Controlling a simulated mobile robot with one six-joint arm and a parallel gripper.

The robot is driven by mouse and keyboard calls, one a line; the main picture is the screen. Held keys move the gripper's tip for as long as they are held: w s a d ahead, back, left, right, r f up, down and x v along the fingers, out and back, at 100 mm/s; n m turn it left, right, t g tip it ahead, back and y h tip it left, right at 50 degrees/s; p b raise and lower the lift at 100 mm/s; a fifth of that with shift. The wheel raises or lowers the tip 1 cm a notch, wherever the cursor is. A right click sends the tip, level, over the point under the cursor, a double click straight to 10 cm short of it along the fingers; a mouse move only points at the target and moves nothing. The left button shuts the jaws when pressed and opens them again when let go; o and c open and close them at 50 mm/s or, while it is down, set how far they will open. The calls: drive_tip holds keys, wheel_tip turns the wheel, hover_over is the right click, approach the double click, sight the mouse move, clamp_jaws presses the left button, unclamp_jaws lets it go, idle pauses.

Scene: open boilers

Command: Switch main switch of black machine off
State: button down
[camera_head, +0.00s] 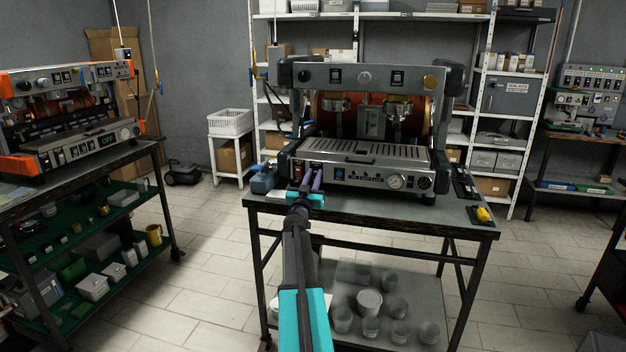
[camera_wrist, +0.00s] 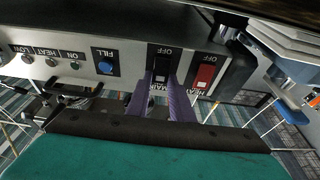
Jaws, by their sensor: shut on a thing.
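The black machine (camera_head: 365,178) stands on a dark metal table in the middle of the head view, with a steel front panel. In the wrist view its main switch (camera_wrist: 163,61) is a black rocker with OFF printed above and a partly covered MAIN label below. My gripper (camera_head: 312,181) reaches the left end of the panel. In the wrist view the purple fingers of my gripper (camera_wrist: 161,88) are shut on the main switch, one at each side. I cannot tell which way the rocker is tipped. A red heat switch (camera_wrist: 205,75) sits just right of the fingers.
A blue FILL button (camera_wrist: 105,66) and the HEAT and ON indicators are left of the main switch. An orange machine (camera_head: 75,115) stands on a cart at left. Glasses (camera_head: 371,327) stand on the table's lower shelf. Open tiled floor lies at left.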

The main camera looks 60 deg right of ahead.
drive_tip(key=c, duration=1.6)
unclamp_jaws()
drive_tip(key=shift+s+d, duration=0.1)
drive_tip(key=shift+s, duration=0.15)
drive_tip(key=shift+o, duration=0.2)
drive_tip(key=shift+w, duration=0.1)
drive_tip(key=b+v, duration=0.2)
drive_tip(key=v, duration=1.2)
